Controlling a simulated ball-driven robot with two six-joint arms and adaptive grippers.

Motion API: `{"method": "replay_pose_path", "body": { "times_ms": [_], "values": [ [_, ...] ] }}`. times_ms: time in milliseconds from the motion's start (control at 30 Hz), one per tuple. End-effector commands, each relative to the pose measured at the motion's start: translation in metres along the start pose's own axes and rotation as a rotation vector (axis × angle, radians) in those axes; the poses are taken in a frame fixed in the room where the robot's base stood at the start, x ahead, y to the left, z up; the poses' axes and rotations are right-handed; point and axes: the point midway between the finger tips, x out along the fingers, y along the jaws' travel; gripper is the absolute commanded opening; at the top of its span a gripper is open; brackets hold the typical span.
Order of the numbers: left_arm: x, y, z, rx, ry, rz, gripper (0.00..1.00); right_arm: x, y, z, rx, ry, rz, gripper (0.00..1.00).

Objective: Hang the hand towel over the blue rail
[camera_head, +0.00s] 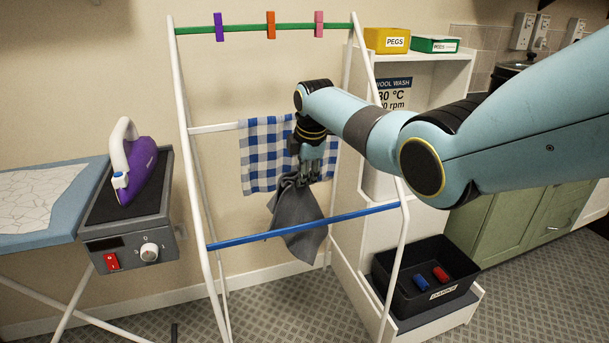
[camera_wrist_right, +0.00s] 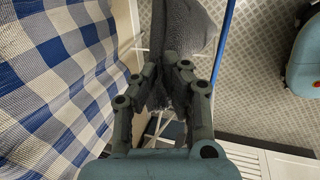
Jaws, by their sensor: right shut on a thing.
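The hand towel (camera_head: 298,208) is grey and hangs bunched from my right gripper (camera_head: 312,172). In the right wrist view the gripper (camera_wrist_right: 168,75) is shut on the towel (camera_wrist_right: 182,30). The blue rail (camera_head: 240,241) crosses the front of the white rack, sloping up to the right. The towel's lower end reaches below the rail's height and appears to hang on its wall side. In the right wrist view the rail (camera_wrist_right: 227,38) runs just right of the towel; I cannot tell whether they touch. My left gripper is not in view.
A blue-checked cloth (camera_head: 258,158) hangs on a white rail beside the gripper. The green rail (camera_head: 245,28) carries pegs. A black bin (camera_head: 400,283) with pegs sits low at right.

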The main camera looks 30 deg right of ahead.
Motion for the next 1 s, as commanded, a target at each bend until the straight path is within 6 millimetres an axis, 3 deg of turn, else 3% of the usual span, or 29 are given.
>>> {"method": "replay_pose_path", "body": {
  "times_ms": [100,267,567,900,1000],
  "values": [
    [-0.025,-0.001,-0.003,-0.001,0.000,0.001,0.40,-0.010,-0.009,0.000,-0.001,-0.001,0.017,0.00],
    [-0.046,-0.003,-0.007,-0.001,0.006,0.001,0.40,-0.015,-0.023,0.000,-0.001,0.000,0.040,0.00],
    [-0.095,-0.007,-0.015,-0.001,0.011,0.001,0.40,-0.029,-0.071,0.000,-0.001,0.000,0.122,0.00],
    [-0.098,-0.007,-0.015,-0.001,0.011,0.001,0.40,0.000,-0.130,0.000,-0.001,0.000,0.296,0.00],
    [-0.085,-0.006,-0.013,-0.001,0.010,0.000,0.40,0.015,-0.147,0.000,-0.002,0.001,0.385,0.00]
  ]
}}
